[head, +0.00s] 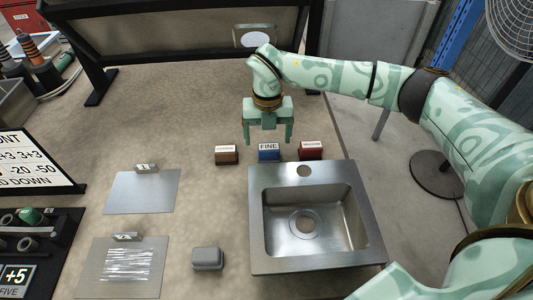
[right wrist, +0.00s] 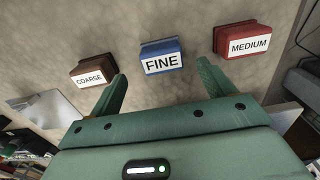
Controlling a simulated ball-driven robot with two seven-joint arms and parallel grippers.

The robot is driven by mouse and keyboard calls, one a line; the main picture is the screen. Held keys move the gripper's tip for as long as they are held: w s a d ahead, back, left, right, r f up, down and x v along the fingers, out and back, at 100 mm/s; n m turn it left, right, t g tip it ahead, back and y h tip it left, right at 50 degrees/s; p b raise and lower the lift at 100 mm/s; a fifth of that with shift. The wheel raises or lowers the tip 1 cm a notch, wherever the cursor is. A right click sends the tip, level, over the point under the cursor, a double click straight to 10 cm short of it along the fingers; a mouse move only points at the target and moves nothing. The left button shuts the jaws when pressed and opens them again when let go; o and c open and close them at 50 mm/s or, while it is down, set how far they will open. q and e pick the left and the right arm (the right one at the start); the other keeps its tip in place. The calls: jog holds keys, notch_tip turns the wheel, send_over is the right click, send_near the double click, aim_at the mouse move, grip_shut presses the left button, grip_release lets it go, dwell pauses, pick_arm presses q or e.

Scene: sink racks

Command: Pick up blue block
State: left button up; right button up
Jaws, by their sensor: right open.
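The blue block (head: 269,153) carries a white "FINE" label and sits on the table just behind the sink, in the middle of a row of three blocks. It also shows in the right wrist view (right wrist: 161,54), ahead of and between my fingers. My right gripper (head: 268,138) is open and empty, pointing down above the blue block. Its two fingers also show in the right wrist view (right wrist: 163,87), apart from the block. My left gripper is not in view.
A brown "COARSE" block (head: 227,155) stands left of the blue one and a red "MEDIUM" block (head: 311,150) right. A steel sink (head: 258,225) lies in front. A grey block (head: 207,258) and two plates (head: 142,195) lie left. Table behind the blocks is clear.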

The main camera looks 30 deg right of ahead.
aim_at(269, 146)
jog(key=f+b, duration=0.2)
jog(key=f, duration=0.4)
jog(key=shift+d+b, duration=0.2)
jog(key=shift+b, duration=0.2)
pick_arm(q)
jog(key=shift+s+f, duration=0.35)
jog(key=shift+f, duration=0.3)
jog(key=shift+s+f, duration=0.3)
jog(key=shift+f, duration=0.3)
pick_arm(e)
jog(key=shift+r, duration=0.15)
jog(key=c, duration=1.1)
